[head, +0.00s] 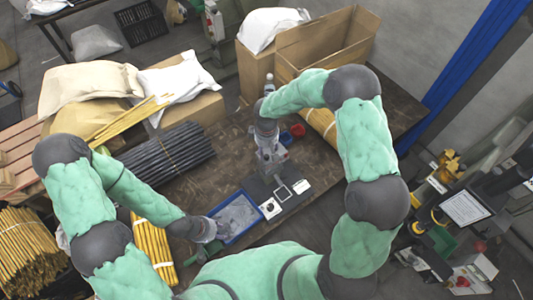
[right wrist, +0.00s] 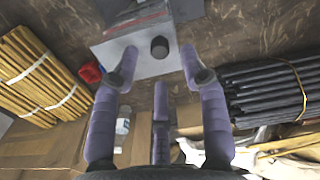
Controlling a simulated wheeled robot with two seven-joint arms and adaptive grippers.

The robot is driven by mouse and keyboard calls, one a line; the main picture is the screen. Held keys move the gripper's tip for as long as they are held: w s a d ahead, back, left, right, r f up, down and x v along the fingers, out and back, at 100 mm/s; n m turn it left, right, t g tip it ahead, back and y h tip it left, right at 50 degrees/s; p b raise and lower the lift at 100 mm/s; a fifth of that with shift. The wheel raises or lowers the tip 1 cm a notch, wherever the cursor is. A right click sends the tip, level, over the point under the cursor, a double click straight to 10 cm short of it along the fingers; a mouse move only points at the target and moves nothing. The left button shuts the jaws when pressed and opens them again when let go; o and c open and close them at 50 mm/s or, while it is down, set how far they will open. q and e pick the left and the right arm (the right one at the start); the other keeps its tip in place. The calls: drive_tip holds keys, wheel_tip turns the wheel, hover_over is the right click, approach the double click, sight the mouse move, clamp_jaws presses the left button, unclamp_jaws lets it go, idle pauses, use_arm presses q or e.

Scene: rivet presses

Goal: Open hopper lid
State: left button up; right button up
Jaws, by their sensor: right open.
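The hopper shows in the right wrist view as a light grey box; its flat top, which looks like the lid (right wrist: 140,58), carries a round black knob (right wrist: 159,47). The lid appears to lie flat and closed. My right gripper (right wrist: 160,60) is open, with purple fingers spread on either side of the knob and nothing between them. Whether a finger touches the lid cannot be told. In the head view my right gripper (head: 266,132) is over the press (head: 271,160) and hides its top. My left gripper (head: 216,229) is low by the blue tray (head: 238,238); its fingers are too small to read.
A red cup (head: 298,130) and a blue cup (head: 286,139) stand beside the press. Dark rods (head: 165,160) lie left on the brown table (head: 220,180). Yellow rods (head: 150,245) lie near my left arm. A cardboard box (head: 325,45) stands behind.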

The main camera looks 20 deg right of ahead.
sight(267, 156)
drive_tip(key=shift+f, duration=1.85)
clamp_jaws()
